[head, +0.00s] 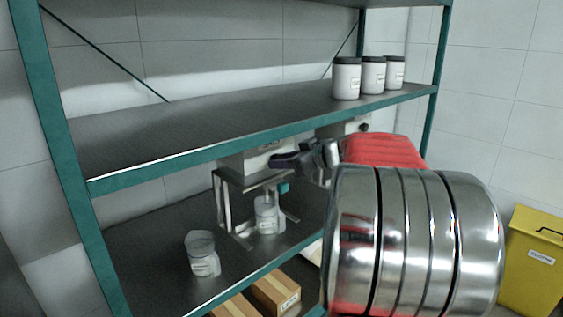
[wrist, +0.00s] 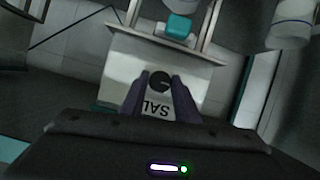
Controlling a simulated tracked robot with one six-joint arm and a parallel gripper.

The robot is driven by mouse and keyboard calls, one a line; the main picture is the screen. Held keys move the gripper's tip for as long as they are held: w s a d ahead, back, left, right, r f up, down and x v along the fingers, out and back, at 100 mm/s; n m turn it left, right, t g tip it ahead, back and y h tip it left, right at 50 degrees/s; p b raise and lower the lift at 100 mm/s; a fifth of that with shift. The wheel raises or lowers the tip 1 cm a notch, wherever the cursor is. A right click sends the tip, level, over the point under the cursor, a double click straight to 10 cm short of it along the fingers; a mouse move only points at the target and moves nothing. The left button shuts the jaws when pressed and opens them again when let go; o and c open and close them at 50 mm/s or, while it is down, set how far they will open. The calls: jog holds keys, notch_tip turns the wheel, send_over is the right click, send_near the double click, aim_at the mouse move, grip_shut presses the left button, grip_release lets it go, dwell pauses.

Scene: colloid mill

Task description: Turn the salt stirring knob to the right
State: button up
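The salt stirring knob (wrist: 160,81) is a small round black dial on the pale front of the stirring machine (wrist: 128,62). A label reading "SAL", upside down and partly covered, sits beside it in the wrist view. My gripper (wrist: 156,82) has its two dark fingers apart, with the knob in line with the gap between their tips. I cannot tell whether they touch it. In the head view my gripper (head: 276,161) is in front of the machine (head: 236,165), under the middle shelf. It hides the knob there.
The middle shelf (head: 200,135) lies just above my gripper. A beaker (head: 266,218) stands under the machine beside a teal part (head: 283,187). Another beaker (head: 202,256) stands to the left. White jars (head: 347,78) stand above, boxes (head: 275,294) below, a yellow bin (head: 533,265) at right.

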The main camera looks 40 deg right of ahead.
jog(key=c, duration=0.5)
jog(key=shift+a, duration=0.35)
jog(key=shift+c, duration=0.4)
jog(key=shift+d, duration=0.3)
